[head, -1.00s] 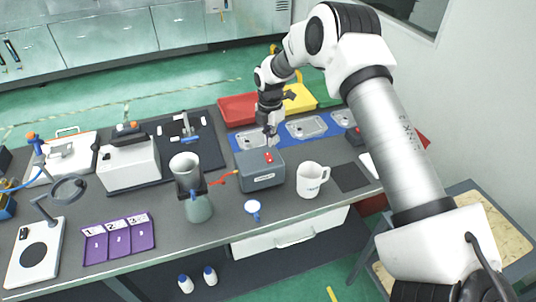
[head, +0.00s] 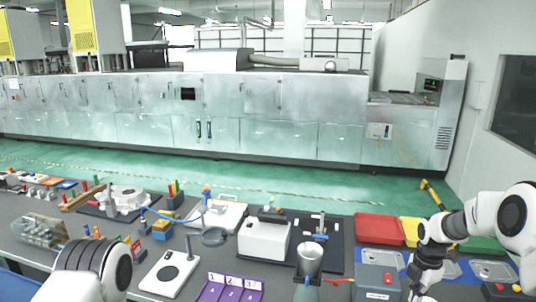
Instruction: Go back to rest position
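My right arm comes in from the right side of the head view and bends down at the wrist. My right gripper (head: 418,292) points down at the lower edge, just right of a grey box (head: 377,276) with a red button on top. Its fingers are small and partly cut off, so I cannot tell if they are open or shut. Only a rounded white and black link of my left arm shows at the lower left. My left gripper is out of view.
A dark workbench (head: 190,232) runs across the bottom, crowded with equipment. Red (head: 379,228) and yellow (head: 410,229) trays stand behind the blue tray area. Green floor lies beyond.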

